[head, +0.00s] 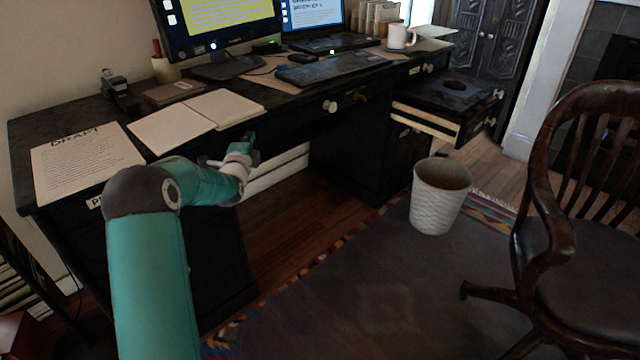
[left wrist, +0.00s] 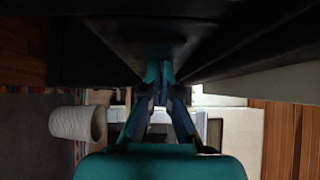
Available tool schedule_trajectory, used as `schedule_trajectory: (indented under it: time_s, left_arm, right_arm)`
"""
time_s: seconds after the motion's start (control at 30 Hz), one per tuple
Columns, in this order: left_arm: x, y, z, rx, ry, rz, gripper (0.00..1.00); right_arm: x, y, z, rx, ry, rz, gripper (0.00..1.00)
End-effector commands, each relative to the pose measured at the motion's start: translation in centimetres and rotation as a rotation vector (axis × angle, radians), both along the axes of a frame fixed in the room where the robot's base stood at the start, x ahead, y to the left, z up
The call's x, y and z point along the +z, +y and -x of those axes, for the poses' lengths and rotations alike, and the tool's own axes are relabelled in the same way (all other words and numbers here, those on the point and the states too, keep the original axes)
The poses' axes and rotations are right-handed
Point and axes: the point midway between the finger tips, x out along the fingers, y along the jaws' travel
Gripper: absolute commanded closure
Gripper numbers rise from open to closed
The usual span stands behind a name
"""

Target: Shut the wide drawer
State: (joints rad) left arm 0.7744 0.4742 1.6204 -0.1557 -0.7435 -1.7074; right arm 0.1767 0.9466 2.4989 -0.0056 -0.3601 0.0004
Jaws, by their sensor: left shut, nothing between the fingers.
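The black desk's wide middle drawer (head: 300,115) runs under the desktop, with a pale round knob on its front. I cannot tell for sure how far it stands out. My left gripper (head: 250,140) is shut and empty, at the left part of that drawer front, below the open book. In the left wrist view the shut fingertips (left wrist: 160,72) point at a dark surface; whether they touch it I cannot tell. My right gripper is out of view.
A side drawer (head: 440,122) at the right stands pulled out, with a dark object on top. A white wastebasket (head: 439,197) stands on the floor in front of it. A wooden armchair (head: 590,215) is at the right.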

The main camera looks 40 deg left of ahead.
Motion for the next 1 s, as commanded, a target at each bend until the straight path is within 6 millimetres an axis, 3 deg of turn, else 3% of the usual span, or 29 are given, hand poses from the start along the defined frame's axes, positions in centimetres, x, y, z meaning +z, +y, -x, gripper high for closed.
schedule_trajectory:
  time_s: [0.1,0.37,0.63,0.7,1.0]
  left_arm:
    - [0.7,0.8,0.6,0.02,-0.014,-0.008,1.0]
    - [0.7,0.4,0.7,0.022,-0.018,-0.008,1.0]
    - [0.0,-3.9,1.0,0.011,-0.007,-0.006,1.0]
    - [0.5,-4.7,2.2,0.013,-0.003,-0.004,1.0]
    - [0.3,-8.5,6.6,0.011,0.0,-0.004,1.0]
  right_arm:
    - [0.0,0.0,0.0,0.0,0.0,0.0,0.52]
    - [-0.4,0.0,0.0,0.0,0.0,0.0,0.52]
    - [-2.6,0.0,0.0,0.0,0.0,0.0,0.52]
    - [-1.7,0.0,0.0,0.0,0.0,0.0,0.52]
    - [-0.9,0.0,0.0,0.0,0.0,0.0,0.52]
